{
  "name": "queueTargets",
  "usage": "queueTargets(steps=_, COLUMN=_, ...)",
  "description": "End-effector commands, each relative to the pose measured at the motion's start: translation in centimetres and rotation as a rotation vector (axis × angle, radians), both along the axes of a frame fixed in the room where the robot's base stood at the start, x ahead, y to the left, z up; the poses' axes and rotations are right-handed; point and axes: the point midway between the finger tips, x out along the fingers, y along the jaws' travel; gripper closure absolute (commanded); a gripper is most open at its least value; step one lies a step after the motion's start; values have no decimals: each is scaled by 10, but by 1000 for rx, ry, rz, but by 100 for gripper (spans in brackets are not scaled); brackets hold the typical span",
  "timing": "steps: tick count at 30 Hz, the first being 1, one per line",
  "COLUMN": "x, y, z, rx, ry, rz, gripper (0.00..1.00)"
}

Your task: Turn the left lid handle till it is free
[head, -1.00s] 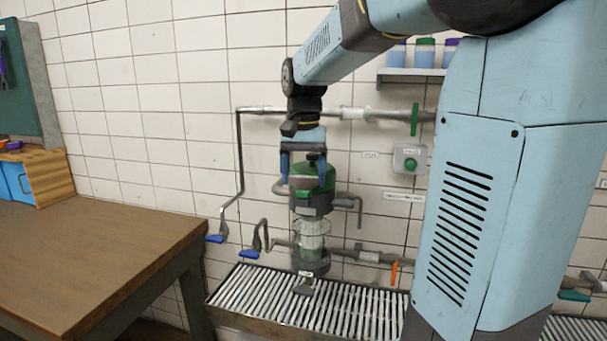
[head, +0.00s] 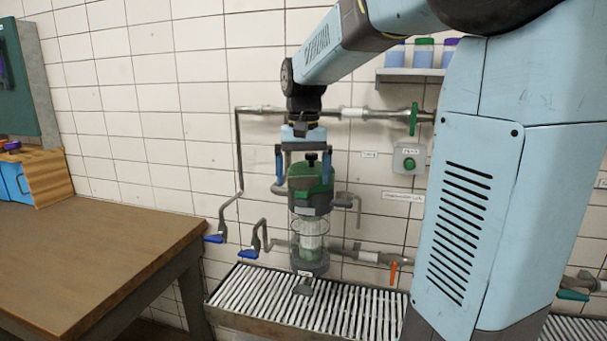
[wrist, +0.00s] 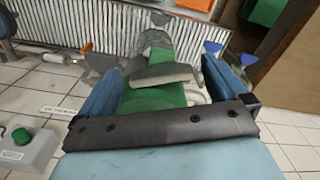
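The vessel with a green lid (head: 311,178) stands in the middle of the head view, below and in front of my gripper (head: 304,178). My gripper's two blue fingers are spread wide, one at each side of the lid's top. In the wrist view, the green lid (wrist: 155,98) lies between the fingers of my gripper (wrist: 163,75). A grey handle bar (wrist: 162,76) crosses the space between the fingers, apparently not clamped. In the head view, a grey handle end (head: 279,189) shows left of the lid. Whether a finger touches the bar is hard to tell.
A slatted drain (head: 262,293) lies below the vessel. A wooden table (head: 95,255) stands left. A green push button (head: 409,163) is on the wall right.

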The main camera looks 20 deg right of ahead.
Motion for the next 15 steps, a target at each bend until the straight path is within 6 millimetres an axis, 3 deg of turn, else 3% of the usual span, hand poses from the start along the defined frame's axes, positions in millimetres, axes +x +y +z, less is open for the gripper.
queueTargets(steps=8, x=0, y=0, z=2, rx=0, ry=0, rz=0, gripper=0)
queueTargets(steps=15, x=1, y=0, z=31, rx=0, ry=-3, rz=0, gripper=0)
